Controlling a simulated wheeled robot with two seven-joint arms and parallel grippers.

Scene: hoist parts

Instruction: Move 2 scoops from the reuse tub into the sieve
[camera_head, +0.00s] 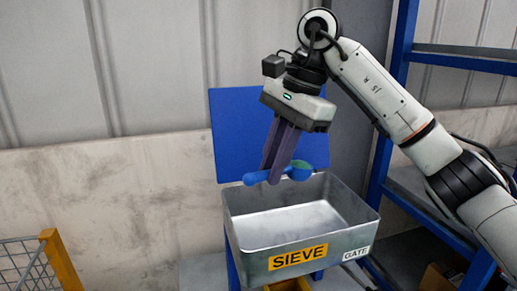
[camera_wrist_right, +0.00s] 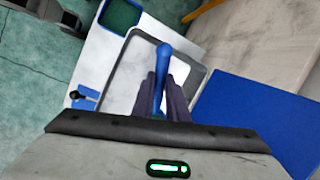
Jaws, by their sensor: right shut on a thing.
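My right gripper (camera_head: 271,176) is shut on a blue scoop (camera_head: 299,171), above the open metal bin labelled SIEVE (camera_head: 248,238). What is in the scoop cannot be made out. In the right wrist view the scoop (camera_wrist_right: 164,60) shows between the fingers (camera_wrist_right: 159,95), over the pale inside of the sieve (camera_wrist_right: 124,82). The sieve's visible floor looks bare. My left gripper is out of view. No tub labelled reuse is readable.
A blue panel (camera_head: 235,115) stands behind the sieve. Blue shelving (camera_head: 402,60) is at the right. A yellow-posted wire cage (camera_head: 60,262) is at the lower left. A blue-rimmed green container (camera_wrist_right: 121,14) and a black-knobbed item (camera_wrist_right: 74,95) lie near the sieve.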

